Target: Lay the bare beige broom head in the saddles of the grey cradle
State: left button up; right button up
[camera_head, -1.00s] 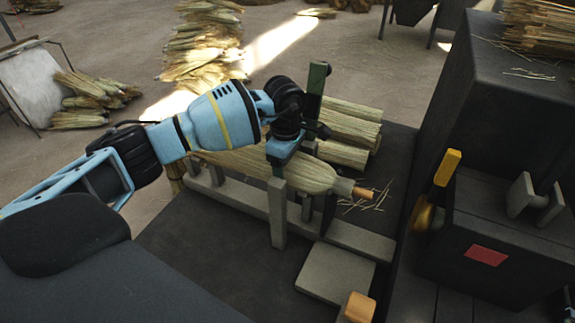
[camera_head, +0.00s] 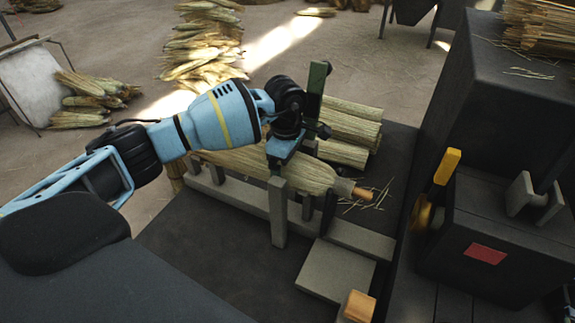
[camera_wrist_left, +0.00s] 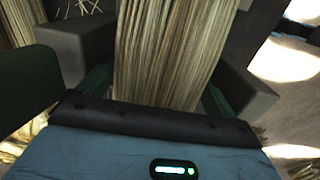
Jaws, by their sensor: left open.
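The beige broom head (camera_head: 310,172) lies lengthwise along the grey cradle (camera_head: 277,225), between its upright posts. Its brown stub end (camera_head: 361,193) sticks out at the right. My left gripper (camera_head: 283,152) is over the broom head from above, with its fingers open on either side of the straw. In the left wrist view, the straw (camera_wrist_left: 175,45) runs between the two dark green fingers (camera_wrist_left: 155,90). The gripper hides part of the straw and cradle, so full seating in each saddle cannot be told. My right gripper is not in view.
Straw bundles (camera_head: 350,123) lie behind the cradle, beside a green post (camera_head: 316,85). A dark machine (camera_head: 495,235) with a yellow handle (camera_head: 447,166) stands at right. A grey plate (camera_head: 335,270) and orange block (camera_head: 359,306) are in front. The bench front left is clear.

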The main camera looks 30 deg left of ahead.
pick_arm(q)
jog(key=shift+a+r, duration=0.1)
jog(key=shift+r, duration=3.8)
